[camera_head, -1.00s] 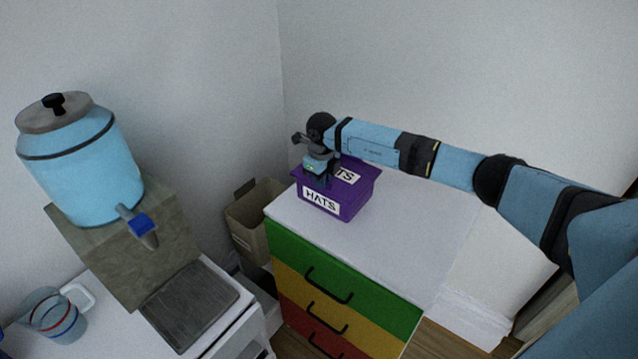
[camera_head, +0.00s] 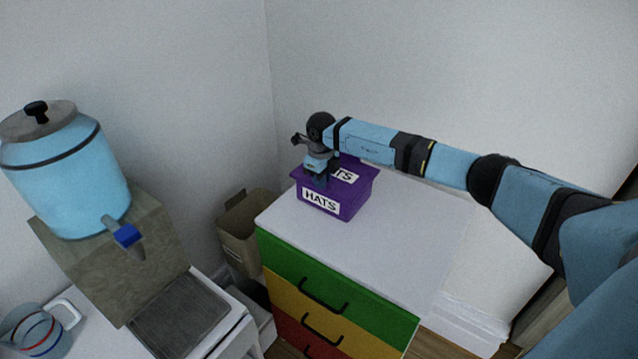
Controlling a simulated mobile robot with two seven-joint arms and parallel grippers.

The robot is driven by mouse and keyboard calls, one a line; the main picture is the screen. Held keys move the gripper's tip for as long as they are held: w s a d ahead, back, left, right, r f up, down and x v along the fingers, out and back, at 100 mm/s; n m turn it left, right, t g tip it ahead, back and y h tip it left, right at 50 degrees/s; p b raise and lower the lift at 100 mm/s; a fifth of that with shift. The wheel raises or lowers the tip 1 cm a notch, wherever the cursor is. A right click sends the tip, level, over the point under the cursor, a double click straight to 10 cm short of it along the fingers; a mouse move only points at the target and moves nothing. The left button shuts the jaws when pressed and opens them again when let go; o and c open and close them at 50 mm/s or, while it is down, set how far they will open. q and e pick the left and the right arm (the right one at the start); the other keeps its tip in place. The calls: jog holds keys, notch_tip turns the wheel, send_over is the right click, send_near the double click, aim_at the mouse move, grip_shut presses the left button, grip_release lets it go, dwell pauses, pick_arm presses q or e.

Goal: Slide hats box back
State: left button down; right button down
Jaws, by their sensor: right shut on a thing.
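The purple hats box (camera_head: 357,198) stands upright on the white top of the drawer chest (camera_head: 400,240), near its back left corner. It has white HATS labels on its front and top. My left gripper is not in view.
A blue water dispenser (camera_head: 70,175) stands on a stone block at the left, with a clear mug (camera_head: 38,330) below it. A beige bin (camera_head: 240,230) stands between that counter and the chest. The chest top is clear in front and right of the box.

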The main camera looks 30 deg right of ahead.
aim_at(354, 176)
jog(key=shift+w+d+b, duration=0.3)
jog(key=shift+d+b, duration=0.1)
jog(key=shift+d, duration=0.35)
jog(key=shift+w+d+b, duration=0.35)
jog(key=shift+d+b, duration=0.05)
jog(key=shift+d, duration=0.35)
jog(key=shift+w+d+b, duration=0.3)
jog(key=shift+d+b, duration=0.1)
jog(key=shift+d, duration=0.35)
jog(key=c, duration=1.2)
grip_release()
jog(key=shift+o, duration=0.2)
